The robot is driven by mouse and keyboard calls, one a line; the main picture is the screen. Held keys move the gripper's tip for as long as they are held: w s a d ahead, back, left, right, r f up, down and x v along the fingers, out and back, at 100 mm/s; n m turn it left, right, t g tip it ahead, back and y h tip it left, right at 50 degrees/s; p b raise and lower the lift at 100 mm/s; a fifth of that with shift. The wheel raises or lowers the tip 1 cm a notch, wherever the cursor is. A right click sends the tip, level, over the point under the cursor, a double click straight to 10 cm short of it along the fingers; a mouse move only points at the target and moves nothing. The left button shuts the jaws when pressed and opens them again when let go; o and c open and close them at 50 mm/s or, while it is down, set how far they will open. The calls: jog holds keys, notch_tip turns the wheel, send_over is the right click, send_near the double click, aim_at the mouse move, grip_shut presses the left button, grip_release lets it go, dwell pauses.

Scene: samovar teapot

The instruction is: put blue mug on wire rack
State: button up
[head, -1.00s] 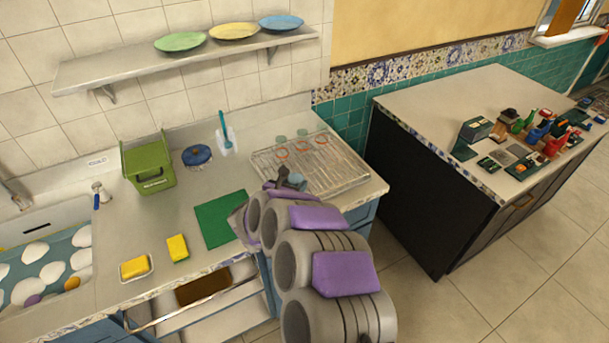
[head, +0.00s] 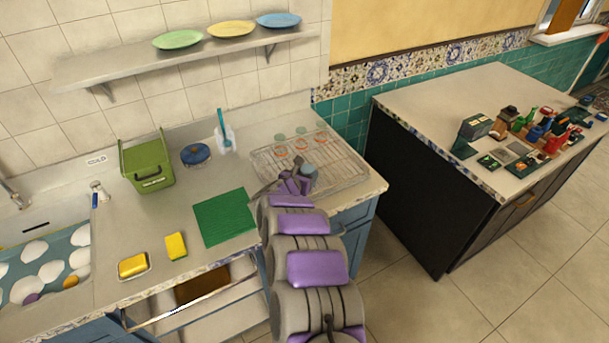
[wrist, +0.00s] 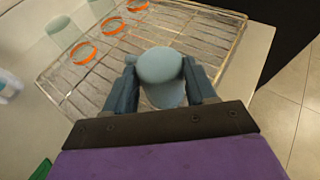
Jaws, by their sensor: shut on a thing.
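The wire rack (head: 345,169) lies on the counter at its right end, and it fills much of the wrist view (wrist: 85,93). The pale blue mug (wrist: 162,75) is between my gripper's fingers (wrist: 163,92), which are shut on it. In the wrist view the mug overlaps the rack's right part; I cannot tell whether it touches the wires. In the head view the mug (head: 308,171) shows small at the end of my gripper (head: 298,180), over the rack's front left part.
Several clear glasses with orange rings (wrist: 82,52) stand at the rack's back left. A green mat (head: 224,217), a blue pot (head: 196,155) and a green bin (head: 147,162) lie to the left. The rack's front right is bare. A dark island (head: 430,200) stands at right.

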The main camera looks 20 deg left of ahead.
jog(key=shift+a, duration=0.15)
jog(key=o, duration=1.1)
jog(key=shift+a, duration=0.2)
jog(key=shift+d, duration=0.1)
jog(key=shift+s+d, duration=0.1)
jog(key=v, duration=1.2)
jog(key=shift+p, duration=0.35)
